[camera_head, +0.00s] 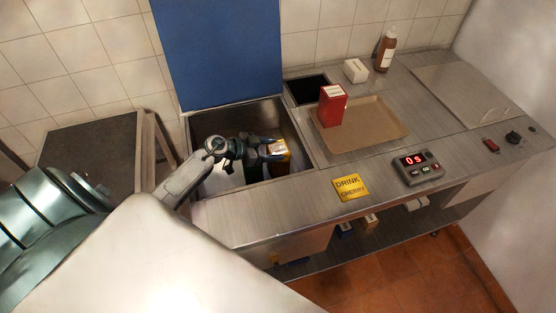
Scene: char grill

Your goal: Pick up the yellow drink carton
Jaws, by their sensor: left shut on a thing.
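The yellow drink carton (281,164) is inside the open steel bin sunk in the counter, near the bin's right side. My left gripper (272,151) reaches into the bin and is shut on the yellow carton. The fingers hide part of the carton, so I cannot tell whether its base touches the bin floor. A dark green thing (253,173) shows beside the carton, partly hidden by my gripper. My right gripper does not show.
A blue lid (222,50) stands open behind the steel bin (306,160). A red carton (332,105) stands on a brown tray (380,122) to the right. A timer (418,167), a yellow "DRINK CHERRY" sign (351,187), a white block (356,70) and a brown bottle (385,50) are also on the counter.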

